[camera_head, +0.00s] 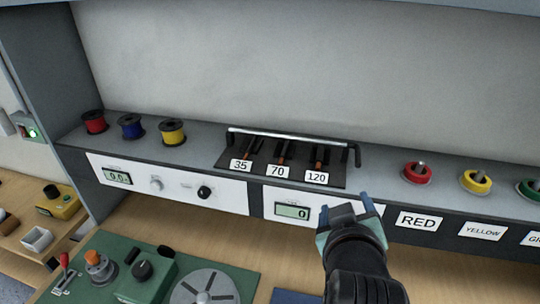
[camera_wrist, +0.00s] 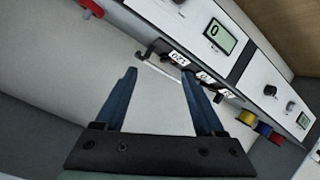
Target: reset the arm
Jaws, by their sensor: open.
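My gripper (camera_head: 346,208) is raised in front of the shelf edge, right of the middle in the head view, near the white panel with the display reading 0. In the wrist view my gripper (camera_wrist: 158,98) shows two dark blue fingers spread apart with nothing between them. Beyond the fingers is the tool rack (camera_head: 232,172) with labels 35, 70 and 120 and a metal bar above it. The rack's labels also show in the wrist view (camera_wrist: 178,58), seen turned over.
Red (camera_head: 95,122), blue (camera_head: 131,126) and yellow (camera_head: 172,132) spools stand on the shelf at left. Red (camera_head: 416,173), yellow (camera_head: 475,182) and green (camera_head: 530,190) terminals are at right. A green board (camera_head: 240,282) with machines lies on the wooden bench.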

